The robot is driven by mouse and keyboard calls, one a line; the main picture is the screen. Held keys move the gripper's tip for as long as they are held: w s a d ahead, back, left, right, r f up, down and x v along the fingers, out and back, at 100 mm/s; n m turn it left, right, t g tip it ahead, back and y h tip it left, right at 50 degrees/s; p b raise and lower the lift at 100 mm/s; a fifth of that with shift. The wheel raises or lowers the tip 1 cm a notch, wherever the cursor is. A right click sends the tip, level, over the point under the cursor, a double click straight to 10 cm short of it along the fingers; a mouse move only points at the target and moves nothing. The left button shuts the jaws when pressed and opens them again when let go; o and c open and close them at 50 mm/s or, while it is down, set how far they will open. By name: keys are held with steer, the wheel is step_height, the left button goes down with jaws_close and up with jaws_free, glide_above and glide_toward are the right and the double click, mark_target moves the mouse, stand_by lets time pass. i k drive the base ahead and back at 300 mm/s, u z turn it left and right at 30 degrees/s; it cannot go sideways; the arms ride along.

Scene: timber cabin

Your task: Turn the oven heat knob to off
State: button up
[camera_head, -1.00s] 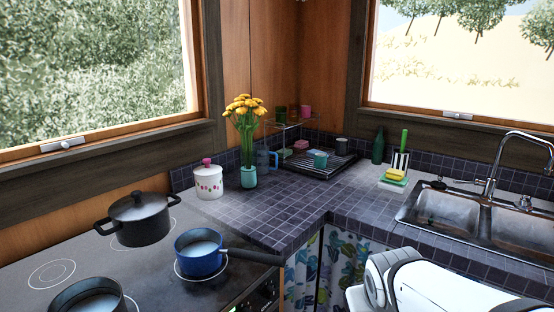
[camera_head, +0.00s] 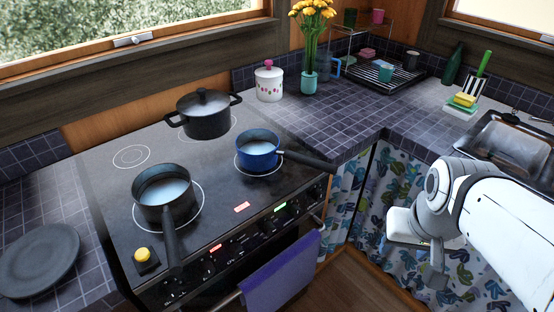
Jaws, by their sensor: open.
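The stove's front control panel (camera_head: 240,245) carries a row of dark knobs and small lit displays, two red and one green. The knobs are small and dark, and I cannot tell which one is the oven heat knob or how it is set. A pan handle hangs over the panel's left part and hides some of it. My gripper (camera_head: 432,268) is at the right, in front of the patterned curtain and apart from the stove. It is open, seen partly and from behind, with nothing visible in it.
On the stovetop (camera_head: 105,185) stand a dark saucepan (camera_head: 163,190), a blue saucepan (camera_head: 257,152) and a lidded black pot (camera_head: 205,118). A purple towel (camera_head: 282,275) hangs on the oven handle. Wooden floor shows between stove and curtain.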

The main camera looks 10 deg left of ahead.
mark_target(268, 227)
steer(key=u, duration=1.5)
steer(key=k, duration=1)
steer(key=z, duration=0.2)
steer(key=i, duration=1)
steer(key=z, duration=0.05)
